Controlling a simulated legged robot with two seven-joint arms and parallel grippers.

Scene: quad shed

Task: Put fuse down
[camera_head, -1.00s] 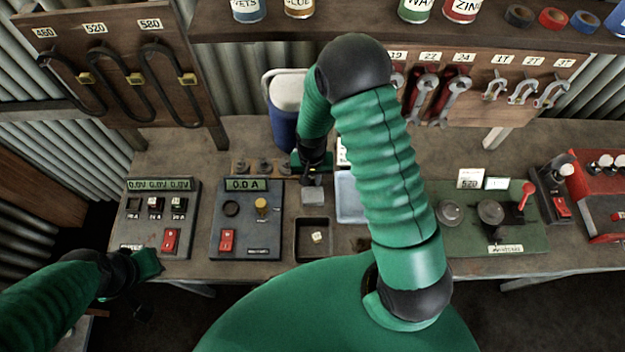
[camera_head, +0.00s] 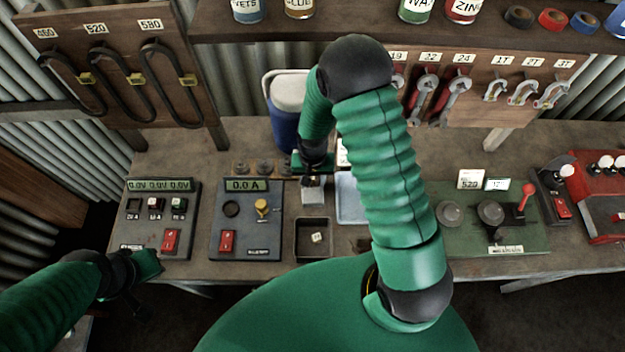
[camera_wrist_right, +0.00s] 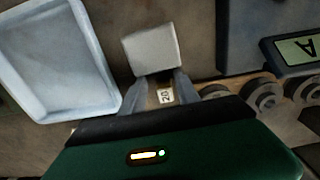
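My right gripper (camera_head: 313,180) points down at the small grey block (camera_head: 313,196) on the bench. In the right wrist view its two fingers (camera_wrist_right: 162,90) stand on either side of a small fuse (camera_wrist_right: 165,96) with a white "20" label. The fuse appears held between them, close to the grey block (camera_wrist_right: 152,50); contact with the block is unclear. In the head view the fuse is mostly hidden. A small pale piece (camera_head: 317,237) lies in a dark tray (camera_head: 299,250). My left gripper (camera_head: 150,265) is low at the left, its fingers unclear.
A fuse panel (camera_head: 150,235) with red switch and a meter panel (camera_head: 260,225) reading 0.0 A stand left. A wooden strip with round holders (camera_wrist_right: 262,95) lies beside the gripper. A pale blue tray (camera_wrist_right: 28,100) is close by. A blue bin (camera_head: 284,125) stands behind.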

